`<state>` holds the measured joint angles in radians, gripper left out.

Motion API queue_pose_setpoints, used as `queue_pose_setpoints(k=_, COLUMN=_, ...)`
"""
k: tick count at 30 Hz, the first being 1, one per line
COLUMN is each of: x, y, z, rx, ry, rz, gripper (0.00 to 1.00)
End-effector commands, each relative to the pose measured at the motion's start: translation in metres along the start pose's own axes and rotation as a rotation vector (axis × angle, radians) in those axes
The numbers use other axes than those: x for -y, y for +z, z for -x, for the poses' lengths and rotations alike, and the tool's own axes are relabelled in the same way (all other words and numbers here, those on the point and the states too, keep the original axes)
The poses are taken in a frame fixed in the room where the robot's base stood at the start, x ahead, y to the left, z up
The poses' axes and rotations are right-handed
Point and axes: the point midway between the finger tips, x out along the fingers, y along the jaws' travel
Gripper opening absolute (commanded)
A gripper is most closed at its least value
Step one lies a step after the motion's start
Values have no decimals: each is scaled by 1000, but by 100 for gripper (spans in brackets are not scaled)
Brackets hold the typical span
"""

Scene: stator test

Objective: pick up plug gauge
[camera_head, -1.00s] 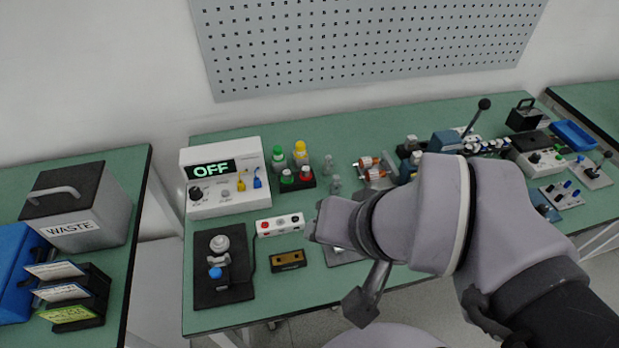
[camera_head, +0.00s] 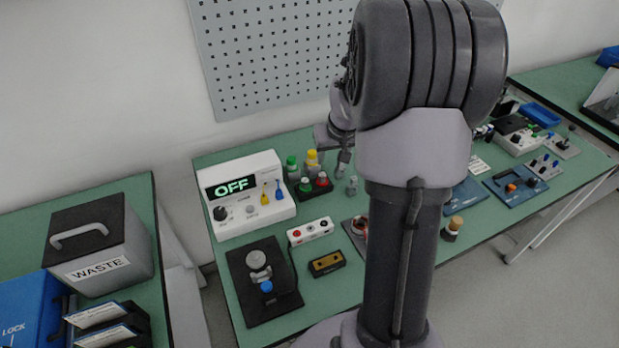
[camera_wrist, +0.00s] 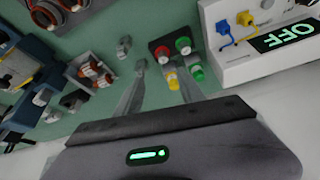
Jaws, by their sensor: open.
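A small grey metal piece, likely the plug gauge, (camera_head: 352,186) stands on the green bench right of the red and green buttons. A similar grey piece shows in the wrist view (camera_wrist: 124,46); I cannot tell whether it is the same one. My gripper (camera_head: 343,164) is over the back of the bench, close behind and above the grey piece, partly hidden by my arm. In the wrist view my gripper's fingers (camera_wrist: 160,66) are spread and empty, with the grey piece outside them on the left. A second grey piece seen earlier is not clear now.
A yellow-capped bottle (camera_wrist: 171,79) and a green-capped bottle (camera_wrist: 196,73) stand close to the fingers. The black button base (camera_head: 318,193) and the white OFF device (camera_head: 250,220) are to the left. A pegboard (camera_head: 270,50) rises behind. Copper-wound parts (camera_wrist: 95,72) lie nearby.

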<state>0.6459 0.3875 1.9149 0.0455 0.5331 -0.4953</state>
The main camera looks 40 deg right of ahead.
Motion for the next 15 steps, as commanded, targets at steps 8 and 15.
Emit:
queue_pose_setpoints(k=8, x=1, y=2, z=-72, rx=1, ry=-1, rz=0, gripper=46)
queue_pose_setpoints(k=15, x=4, y=1, z=-99, rx=1, ry=-1, rz=0, gripper=46)
